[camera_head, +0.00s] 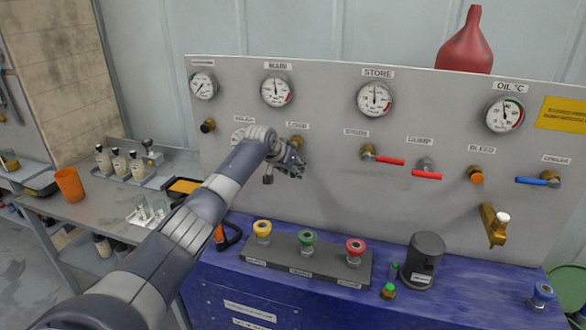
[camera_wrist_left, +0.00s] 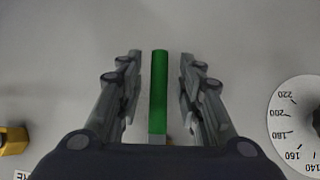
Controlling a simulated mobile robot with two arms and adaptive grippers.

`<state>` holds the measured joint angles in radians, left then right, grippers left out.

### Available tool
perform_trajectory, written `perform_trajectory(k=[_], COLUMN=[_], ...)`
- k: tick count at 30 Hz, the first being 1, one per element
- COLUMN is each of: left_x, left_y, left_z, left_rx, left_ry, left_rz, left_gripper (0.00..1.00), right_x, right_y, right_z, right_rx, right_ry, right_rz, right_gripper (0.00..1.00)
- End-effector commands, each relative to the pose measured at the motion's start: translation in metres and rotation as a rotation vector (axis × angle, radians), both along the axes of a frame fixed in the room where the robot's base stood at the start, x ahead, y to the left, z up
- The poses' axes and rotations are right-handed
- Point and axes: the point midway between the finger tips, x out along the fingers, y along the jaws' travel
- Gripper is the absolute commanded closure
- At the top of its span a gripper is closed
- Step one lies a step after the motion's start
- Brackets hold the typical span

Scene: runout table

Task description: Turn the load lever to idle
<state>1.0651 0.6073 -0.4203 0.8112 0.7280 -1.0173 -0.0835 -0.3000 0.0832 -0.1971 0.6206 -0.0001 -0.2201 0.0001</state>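The load lever shows in the left wrist view as a straight green handle (camera_wrist_left: 158,90), with its grey lower end near the gripper's palm. My left gripper (camera_wrist_left: 159,65) is open, with one finger on each side of the handle. A gap shows between the handle and each finger. In the head view my left gripper (camera_head: 290,165) is at the panel, just below the LOAD label (camera_head: 297,126). A brass fitting (camera_head: 297,141) shows beside it, and the green handle is hidden there. My right gripper is in neither view.
The grey panel (camera_head: 330,205) carries several gauges, including STORE (camera_head: 375,99), and red levers (camera_head: 390,160) to the right of my gripper. Below stand yellow, green and red knobs (camera_head: 307,238) on a grey block. A dark cylinder (camera_head: 424,258) stands on the blue bench.

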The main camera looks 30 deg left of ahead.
Motion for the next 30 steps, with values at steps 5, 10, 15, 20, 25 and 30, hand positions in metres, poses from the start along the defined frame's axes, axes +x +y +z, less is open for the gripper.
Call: perform_trajectory(k=[5,10,15,20,25,30], left_x=[0.000,-0.003,-0.013,-0.028,-0.047,-0.065], left_y=[0.000,0.000,0.000,-0.002,-0.003,-0.005], left_z=[0.001,0.004,0.015,0.030,0.049,0.066], left_rx=[-0.002,-0.001,0.000,0.000,0.000,0.002], left_ry=[-0.002,-0.003,-0.003,-0.003,-0.003,-0.002], left_rz=[0.001,0.000,-0.001,-0.001,0.000,0.000], left_gripper=[0.66,0.66,0.66,0.66,0.66,0.66], right_x=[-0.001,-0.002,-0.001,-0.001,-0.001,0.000], right_y=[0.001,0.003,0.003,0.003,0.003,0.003], right_z=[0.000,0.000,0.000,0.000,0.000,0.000], right_rx=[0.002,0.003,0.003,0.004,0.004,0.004], right_ry=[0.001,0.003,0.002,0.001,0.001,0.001], right_rz=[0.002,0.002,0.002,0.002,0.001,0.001], right_gripper=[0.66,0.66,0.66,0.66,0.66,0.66])
